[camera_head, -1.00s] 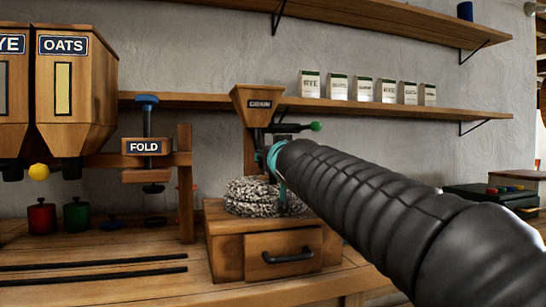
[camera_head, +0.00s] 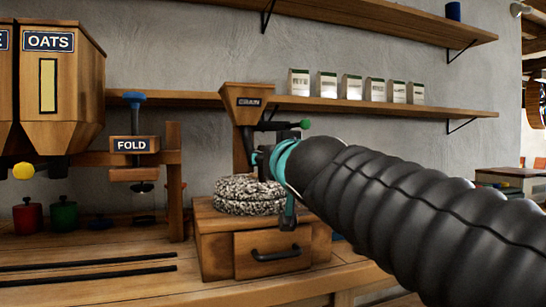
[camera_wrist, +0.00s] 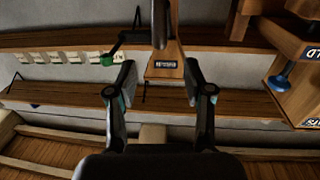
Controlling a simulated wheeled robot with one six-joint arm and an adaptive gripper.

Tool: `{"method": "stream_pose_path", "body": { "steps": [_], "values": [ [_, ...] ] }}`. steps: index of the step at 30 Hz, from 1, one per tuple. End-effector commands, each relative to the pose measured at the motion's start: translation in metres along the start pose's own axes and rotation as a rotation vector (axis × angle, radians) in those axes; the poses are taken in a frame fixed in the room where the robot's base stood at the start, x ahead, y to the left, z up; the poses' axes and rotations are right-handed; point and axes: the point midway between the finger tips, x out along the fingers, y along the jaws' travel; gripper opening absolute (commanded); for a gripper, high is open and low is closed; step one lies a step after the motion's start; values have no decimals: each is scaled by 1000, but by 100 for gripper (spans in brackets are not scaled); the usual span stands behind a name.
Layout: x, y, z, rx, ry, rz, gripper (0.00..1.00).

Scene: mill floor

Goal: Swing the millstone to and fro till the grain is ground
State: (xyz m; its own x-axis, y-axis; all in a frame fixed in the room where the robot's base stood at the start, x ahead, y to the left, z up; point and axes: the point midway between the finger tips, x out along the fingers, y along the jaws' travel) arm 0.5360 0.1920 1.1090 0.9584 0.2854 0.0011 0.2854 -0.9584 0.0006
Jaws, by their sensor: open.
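The hand mill stands on the bench in the head view. Its grey speckled millstone (camera_head: 240,196) lies flat on a wooden box with a drawer (camera_head: 272,252), which is shut. A wooden hopper (camera_head: 245,98) with a small label sits above the stone. A dark bar with a green knob (camera_head: 305,124) sticks out to the right below the hopper; the knob also shows in the wrist view (camera_wrist: 107,59). My gripper (camera_wrist: 160,72) is open with nothing between its fingers. In the head view it is in front of the stone's right side and partly hides it. No grain is visible.
The FOLD press (camera_head: 135,145) and the OATS bin (camera_head: 60,85) stand to the left. Red (camera_head: 27,216) and green (camera_head: 63,215) pots sit below the bins. Two black rails lie on the bench. A shelf (camera_head: 390,107) with several packets runs behind.

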Motion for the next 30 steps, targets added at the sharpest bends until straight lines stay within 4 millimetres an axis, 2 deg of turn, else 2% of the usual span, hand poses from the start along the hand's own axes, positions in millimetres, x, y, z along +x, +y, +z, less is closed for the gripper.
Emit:
{"method": "stream_pose_path", "body": {
  "steps": [11, 14, 17, 20, 24, 30],
  "values": [
    [-5, 0, 0, 0, -1, 0, 52],
    [-3, -1, 2, -14, -8, 3, 26],
    [8, -8, 8, -98, -46, 21, 2],
    [26, -21, 18, -278, -119, 63, 0],
    [51, -44, 30, -626, -240, 156, 0],
    [64, -85, 28, -1091, -394, 333, 0]
  ]
}}
